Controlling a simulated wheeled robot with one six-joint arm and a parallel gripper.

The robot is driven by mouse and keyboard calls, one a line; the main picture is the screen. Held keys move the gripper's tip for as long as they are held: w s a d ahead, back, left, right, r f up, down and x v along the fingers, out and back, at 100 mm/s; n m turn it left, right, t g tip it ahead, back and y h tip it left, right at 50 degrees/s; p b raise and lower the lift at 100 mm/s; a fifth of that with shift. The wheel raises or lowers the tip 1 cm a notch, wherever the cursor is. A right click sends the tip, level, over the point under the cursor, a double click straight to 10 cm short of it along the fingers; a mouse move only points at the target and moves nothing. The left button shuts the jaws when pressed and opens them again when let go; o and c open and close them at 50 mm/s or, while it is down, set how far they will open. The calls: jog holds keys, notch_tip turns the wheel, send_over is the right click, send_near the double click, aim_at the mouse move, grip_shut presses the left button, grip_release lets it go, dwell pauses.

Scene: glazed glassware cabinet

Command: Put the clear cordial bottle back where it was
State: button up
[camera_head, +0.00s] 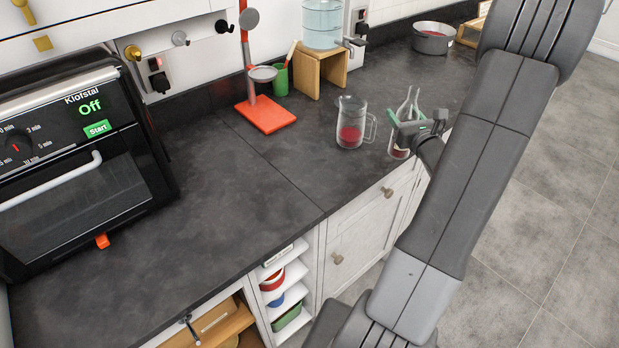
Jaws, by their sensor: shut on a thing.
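The clear bottle (399,152) is by the counter's front edge, with a narrow glass neck above my gripper and some red showing low down. My gripper (414,125) is shut on it around its upper part. The gripper hides much of the bottle, and I cannot tell whether its base touches the counter. A clear glass jug (351,122) with a handle and red liquid in its lower part stands upright just left of the bottle, apart from it.
The dark counter (215,215) is largely clear in front. A red-based stand (266,115), a green cup (280,80), a wooden stand (322,72) with a water container (322,24), and a grey pot (433,38) are behind. A black oven (85,160) is at left.

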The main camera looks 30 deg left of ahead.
jog(key=s+a+r+n+g+y+b, duration=0.2)
jog(key=s+a+n+g+y+b, duration=0.25)
jog(key=a, duration=0.55)
jog(key=s+a+r+n+g+y+b, duration=0.2)
jog(key=s+a+n+g+b, duration=0.35)
jog(key=a, duration=0.55)
notch_tip(320, 180, down, 9)
jog(key=m+g+p, duration=0.1)
jog(key=p, duration=0.1)
jog(key=shift+s+d+m, duration=0.15)
jog(key=shift+s+m, duration=0.15)
jog(key=shift+m, duration=0.1)
jog(key=shift+f, duration=0.1)
jog(key=o, duration=1.4)
jog(key=shift+f, duration=0.1)
jog(key=s+d+b, duration=0.1)
jog(key=s+d, duration=0.1)
jog(key=d, duration=1)
